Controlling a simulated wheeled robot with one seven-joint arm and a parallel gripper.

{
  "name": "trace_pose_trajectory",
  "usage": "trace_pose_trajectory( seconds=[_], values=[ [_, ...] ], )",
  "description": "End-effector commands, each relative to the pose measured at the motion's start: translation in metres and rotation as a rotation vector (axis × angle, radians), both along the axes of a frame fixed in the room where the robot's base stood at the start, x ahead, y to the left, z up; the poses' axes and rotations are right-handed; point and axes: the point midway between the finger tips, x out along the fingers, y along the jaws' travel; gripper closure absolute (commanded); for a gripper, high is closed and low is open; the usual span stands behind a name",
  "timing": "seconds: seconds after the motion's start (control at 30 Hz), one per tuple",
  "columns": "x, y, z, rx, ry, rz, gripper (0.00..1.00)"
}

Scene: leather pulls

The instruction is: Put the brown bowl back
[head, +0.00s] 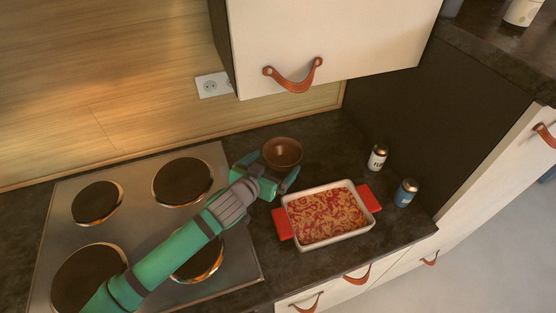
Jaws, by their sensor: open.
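The brown bowl (283,153) stands upright on the dark countertop, just right of the stove and behind the baking dish. My gripper (269,168) reaches in from the lower left over the stove. Its two teal fingers are spread open, one at the left side of the bowl and one at its front right. Whether the fingers touch the bowl is hard to tell. Nothing is held.
A baking dish (289,205) with red handles sits in front of the bowl. Two small shakers, white (377,158) and blue (405,193), stand to the right. A wall cabinet (330,35) with a leather pull hangs above.

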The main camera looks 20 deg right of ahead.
Motion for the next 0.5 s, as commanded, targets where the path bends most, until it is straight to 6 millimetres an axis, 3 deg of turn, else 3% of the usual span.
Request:
trace_pose_trajectory(
  seconds=[0.2, 0.5],
  values=[
    [-0.028, 0.03, 0.016, 0.001, 0.001, 0.003, 0.0],
    [-0.051, 0.05, 0.029, 0.001, -0.001, 0.002, 0.0]
  ],
)
